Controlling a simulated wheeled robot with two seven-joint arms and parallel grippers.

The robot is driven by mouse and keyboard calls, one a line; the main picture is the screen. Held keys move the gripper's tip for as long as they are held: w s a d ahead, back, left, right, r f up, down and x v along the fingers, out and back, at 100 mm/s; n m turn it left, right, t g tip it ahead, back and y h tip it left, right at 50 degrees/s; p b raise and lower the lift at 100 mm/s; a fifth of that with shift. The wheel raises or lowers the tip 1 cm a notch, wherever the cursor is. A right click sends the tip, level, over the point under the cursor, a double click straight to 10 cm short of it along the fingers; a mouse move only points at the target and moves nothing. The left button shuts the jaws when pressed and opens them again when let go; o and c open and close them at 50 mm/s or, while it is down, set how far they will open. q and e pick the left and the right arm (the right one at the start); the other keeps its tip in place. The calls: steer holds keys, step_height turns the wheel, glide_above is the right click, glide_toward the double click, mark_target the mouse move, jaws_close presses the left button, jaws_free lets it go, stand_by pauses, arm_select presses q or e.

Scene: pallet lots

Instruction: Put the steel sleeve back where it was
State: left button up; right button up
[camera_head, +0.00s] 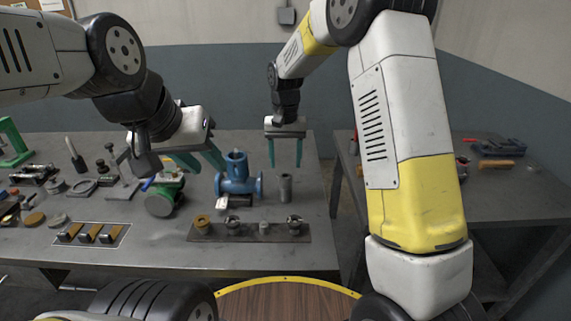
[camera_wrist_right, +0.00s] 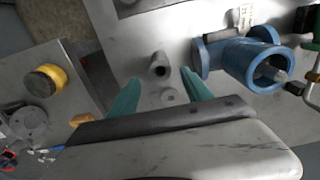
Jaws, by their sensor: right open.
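The steel sleeve (camera_head: 286,189) appears to be a grey hollow cylinder standing upright on the table, right of the blue valve body (camera_head: 238,180). My left gripper (camera_head: 210,169) is open and empty, above and left of the valve body.
A dark strip (camera_head: 218,238) at the table's front holds a brass bush and several metal parts. A green-and-grey part (camera_head: 164,198) lies left of the valve. A plate with wooden-topped pieces (camera_head: 88,235) is front left. A second table (camera_head: 500,200) stands right, across a gap.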

steer(key=s+d+r+t+y, duration=0.1)
steer(key=s+d+r, duration=0.2)
steer(key=r, duration=0.3)
steer(key=s+d+r, duration=0.3)
steer(key=r, duration=0.3)
steer(key=s+d+r+t, duration=0.1)
steer(key=s+d, duration=0.1)
steer(key=s, duration=0.5)
steer(key=s+d+r+t, duration=0.1)
steer(key=s+d+t, duration=0.1)
steer(key=s, duration=0.4)
steer(key=s+d+r+t+y, duration=0.1)
steer(key=s+d+r+t, duration=0.1)
steer(key=s+d, duration=0.2)
steer(key=s, duration=0.3)
steer(key=shift+s+n, duration=0.3)
